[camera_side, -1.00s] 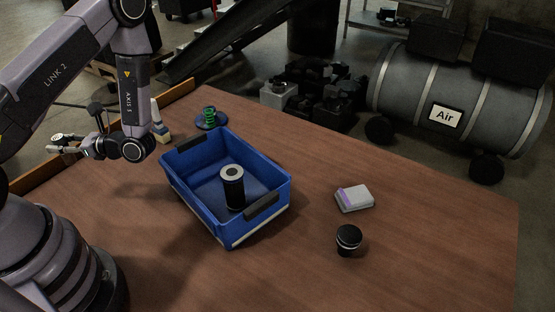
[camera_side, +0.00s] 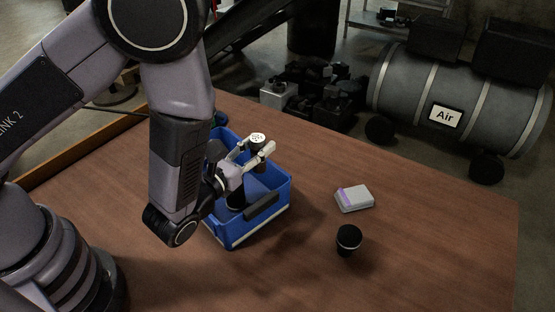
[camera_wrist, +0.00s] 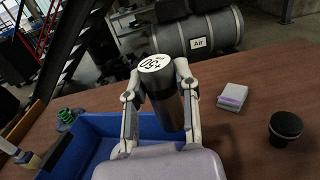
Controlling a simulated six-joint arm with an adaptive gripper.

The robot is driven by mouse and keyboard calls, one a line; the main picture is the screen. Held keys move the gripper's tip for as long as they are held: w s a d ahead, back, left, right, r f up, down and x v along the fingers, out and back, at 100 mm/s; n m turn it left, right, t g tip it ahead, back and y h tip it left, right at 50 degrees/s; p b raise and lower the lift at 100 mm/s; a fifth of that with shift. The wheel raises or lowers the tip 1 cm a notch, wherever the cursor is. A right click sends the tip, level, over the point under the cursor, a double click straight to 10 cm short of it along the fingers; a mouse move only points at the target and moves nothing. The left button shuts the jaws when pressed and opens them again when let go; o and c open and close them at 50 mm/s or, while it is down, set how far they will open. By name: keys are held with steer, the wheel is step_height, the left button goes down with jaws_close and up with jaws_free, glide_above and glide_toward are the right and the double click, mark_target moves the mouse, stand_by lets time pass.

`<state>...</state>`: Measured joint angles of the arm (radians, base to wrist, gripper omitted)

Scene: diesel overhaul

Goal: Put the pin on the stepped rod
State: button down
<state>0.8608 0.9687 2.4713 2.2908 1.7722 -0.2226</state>
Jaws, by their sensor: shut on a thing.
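My gripper (camera_side: 256,148) is over the blue tray, shut on a dark cylinder, which I take as the pin (camera_wrist: 171,112). It has a white top with black print and stands close to upright between the fingers; it also shows in the side view (camera_side: 258,154). A black cylinder (camera_side: 236,197) stands in the tray, partly hidden by my gripper. A black round-topped piece (camera_side: 348,240) with a narrower lower part stands on the table to the right; it also shows in the wrist view (camera_wrist: 284,128). I cannot tell which of these is the stepped rod.
The blue tray (camera_side: 283,190) has raised walls and dark handles. A white and purple box (camera_side: 355,198) lies right of it. A green coil on a blue dish (camera_wrist: 67,117) is beyond the tray. The right part of the table (camera_side: 450,230) is clear.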

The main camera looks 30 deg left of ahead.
steer(key=s+d+m+g+h, duration=0.1)
steer(key=s+d+m+h, duration=0.4)
steer(key=d, duration=0.5)
steer(key=h, duration=0.1)
glide_above(350, 234)
steer(key=shift+n, duration=0.4)
steer(key=f, duration=0.7)
steer(key=shift+s+a+f, duration=0.25)
steer(key=shift+s+f, duration=0.05)
steer(key=shift+f, duration=0.1)
steer(key=shift+w+d+f, duration=0.1)
steer(key=shift+f, duration=0.1)
steer(key=shift+w+d+f, duration=0.15)
steer(key=shift+f, duration=1.6)
steer(key=shift+f, duration=0.2)
steer(key=c, duration=0.8)
jaws_free()
